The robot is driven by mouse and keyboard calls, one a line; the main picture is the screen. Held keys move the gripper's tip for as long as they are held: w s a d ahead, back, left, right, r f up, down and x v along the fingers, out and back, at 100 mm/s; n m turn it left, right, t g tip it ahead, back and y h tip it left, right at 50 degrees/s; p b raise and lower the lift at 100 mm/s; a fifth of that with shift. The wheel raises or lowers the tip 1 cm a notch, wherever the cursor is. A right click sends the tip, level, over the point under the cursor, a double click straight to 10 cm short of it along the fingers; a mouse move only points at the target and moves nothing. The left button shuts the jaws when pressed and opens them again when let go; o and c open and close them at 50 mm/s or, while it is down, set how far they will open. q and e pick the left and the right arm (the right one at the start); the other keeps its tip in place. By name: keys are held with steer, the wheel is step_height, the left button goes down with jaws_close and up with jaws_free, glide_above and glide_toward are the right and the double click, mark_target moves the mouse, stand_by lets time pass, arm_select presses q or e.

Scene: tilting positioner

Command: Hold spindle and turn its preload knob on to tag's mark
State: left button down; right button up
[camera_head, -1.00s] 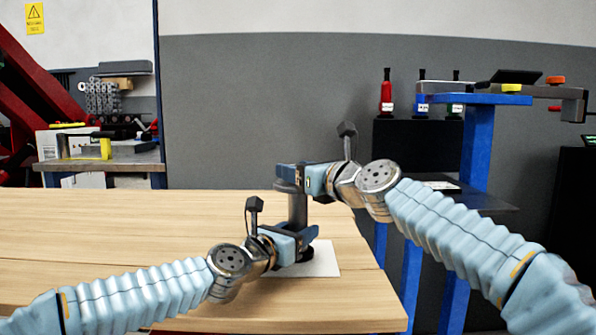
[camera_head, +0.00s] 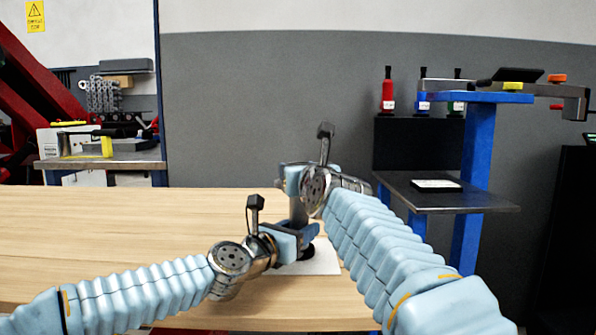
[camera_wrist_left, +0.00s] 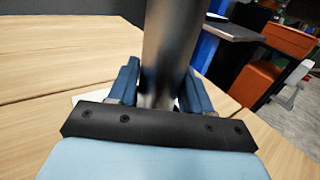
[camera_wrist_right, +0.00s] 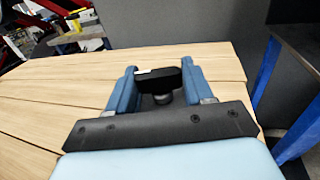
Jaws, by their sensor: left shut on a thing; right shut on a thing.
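The spindle (camera_head: 298,211) is a grey metal post standing upright on a dark foot on the wooden table. My left gripper (camera_head: 303,238) is shut around its lower part; the left wrist view shows the spindle's smooth shaft (camera_wrist_left: 168,45) between the fingers. The preload knob (camera_wrist_right: 165,78) is a black bar on a small round stem, between the fingers of my right gripper (camera_wrist_right: 158,80), which is shut on it. In the head view, my right wrist mostly hides the knob. I cannot make out the tag or its mark.
A white sheet (camera_head: 323,260) lies under the spindle's foot. Behind on the right stands a blue-legged rack (camera_head: 478,155) with a dark shelf (camera_head: 395,185) and bottles nearby. The wooden table (camera_head: 120,235) is clear to the left.

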steer(key=shift+s+r, duration=0.1)
steer(key=shift+r, duration=0.2)
steer(key=o, duration=1)
steer(key=shift+c, duration=0.2)
steer(key=v, duration=1.2)
steer(key=shift+f, duration=0.1)
